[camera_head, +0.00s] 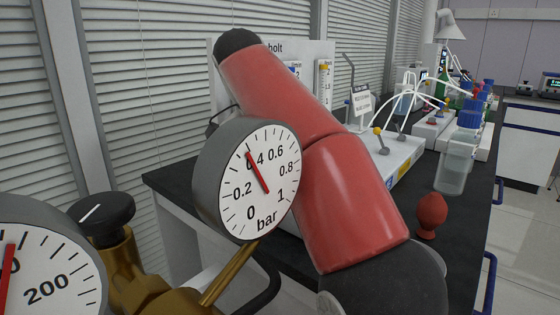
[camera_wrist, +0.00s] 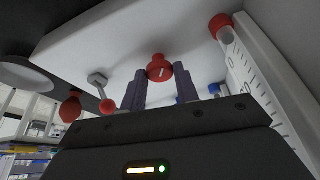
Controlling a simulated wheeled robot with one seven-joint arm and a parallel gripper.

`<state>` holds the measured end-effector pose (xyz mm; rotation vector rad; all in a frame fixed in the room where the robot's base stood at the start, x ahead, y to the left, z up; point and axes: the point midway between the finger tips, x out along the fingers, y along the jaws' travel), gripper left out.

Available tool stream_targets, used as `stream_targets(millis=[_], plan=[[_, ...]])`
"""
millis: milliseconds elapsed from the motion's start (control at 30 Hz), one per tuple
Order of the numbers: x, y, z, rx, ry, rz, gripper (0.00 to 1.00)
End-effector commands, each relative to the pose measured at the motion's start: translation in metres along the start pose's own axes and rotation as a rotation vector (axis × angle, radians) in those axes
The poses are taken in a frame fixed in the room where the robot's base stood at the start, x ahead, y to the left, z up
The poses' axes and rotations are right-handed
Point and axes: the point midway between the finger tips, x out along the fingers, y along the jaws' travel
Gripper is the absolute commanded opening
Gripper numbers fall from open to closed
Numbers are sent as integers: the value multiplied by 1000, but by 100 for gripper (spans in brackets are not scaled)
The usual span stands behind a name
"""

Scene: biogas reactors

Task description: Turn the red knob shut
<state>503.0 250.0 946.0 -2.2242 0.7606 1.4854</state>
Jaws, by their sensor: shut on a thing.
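The red knob (camera_wrist: 158,66) shows in the wrist view, with a short white line on its face, in front of a pale panel (camera_wrist: 110,40). My gripper (camera_wrist: 160,77) has its two dark fingers on either side of the knob and is shut on it. Their exact contact is partly hidden. In the head view my red arm reaches over the black bench, and neither the gripper nor the knob can be seen there.
A bar gauge (camera_head: 248,180) and a second gauge (camera_head: 45,262) stand close in front. A red bulb (camera_head: 431,213) and a clear bottle (camera_head: 455,165) stand on the black bench. A graduated tube with a red cap (camera_wrist: 219,24) is right of the knob.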

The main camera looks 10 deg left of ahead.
Motion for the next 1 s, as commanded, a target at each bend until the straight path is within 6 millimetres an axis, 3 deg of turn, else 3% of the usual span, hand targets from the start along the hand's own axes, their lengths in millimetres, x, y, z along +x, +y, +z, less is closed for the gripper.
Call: stream_targets(millis=[400, 1000], plan=[[0, -3, 0, 194, 0, 78, 8], [0, -3, 0, 228, -1, 93, 8]])
